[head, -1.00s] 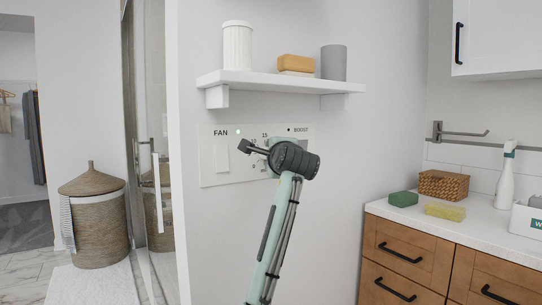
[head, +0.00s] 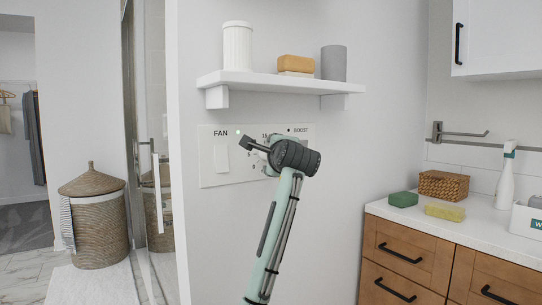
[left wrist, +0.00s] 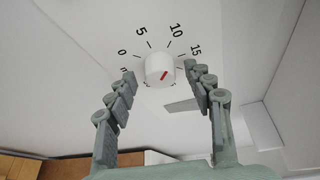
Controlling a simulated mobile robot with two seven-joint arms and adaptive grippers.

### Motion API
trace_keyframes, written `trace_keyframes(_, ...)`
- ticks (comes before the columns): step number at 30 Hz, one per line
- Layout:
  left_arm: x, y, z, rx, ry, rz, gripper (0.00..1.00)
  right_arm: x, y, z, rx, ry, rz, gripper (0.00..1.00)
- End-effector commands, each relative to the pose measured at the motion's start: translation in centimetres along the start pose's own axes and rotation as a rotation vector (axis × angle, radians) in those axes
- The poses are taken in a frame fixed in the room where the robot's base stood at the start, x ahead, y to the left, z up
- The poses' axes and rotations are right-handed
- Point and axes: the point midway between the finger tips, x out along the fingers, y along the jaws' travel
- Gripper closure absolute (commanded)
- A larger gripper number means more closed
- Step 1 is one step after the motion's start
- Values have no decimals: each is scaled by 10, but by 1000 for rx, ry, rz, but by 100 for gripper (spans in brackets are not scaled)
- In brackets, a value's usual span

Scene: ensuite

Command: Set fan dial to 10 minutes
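The white round fan dial (left wrist: 160,68) has a red mark on its face, slanting up and right, roughly towards the 10 to 15 side; I cannot tell the exact setting. Printed numbers 0, 5, 10 and 15 curve around it. My left gripper (left wrist: 160,74) is open, with one finger on each side of the dial and gaps showing between. In the head view my left gripper (head: 271,168) is at the white wall panel (head: 207,178) marked FAN and BOOST, and its wrist hides the dial. My right gripper is not in view.
A white shelf (head: 280,84) with a canister, soap and a grey cup is just above the panel. A flat white switch (head: 221,158) lies left of the dial. A counter (head: 465,222) with sponges, a basket and a spray bottle stands at right. A wicker hamper (head: 93,220) stands left.

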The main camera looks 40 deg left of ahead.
Motion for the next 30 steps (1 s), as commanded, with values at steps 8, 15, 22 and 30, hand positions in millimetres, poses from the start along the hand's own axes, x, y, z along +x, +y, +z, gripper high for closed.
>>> trace_keyframes(8, -8, -1, 0, 0, 1, -3, 48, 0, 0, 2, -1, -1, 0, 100)
trace_keyframes(15, -54, -1, -1, -2, 3, -4, 48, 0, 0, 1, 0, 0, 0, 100)
trace_keyframes(22, -99, -1, -1, -1, 2, -3, 48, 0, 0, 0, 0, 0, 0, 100)
trace_keyframes(30, -120, 0, 0, 0, 1, 0, 48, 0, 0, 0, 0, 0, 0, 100)
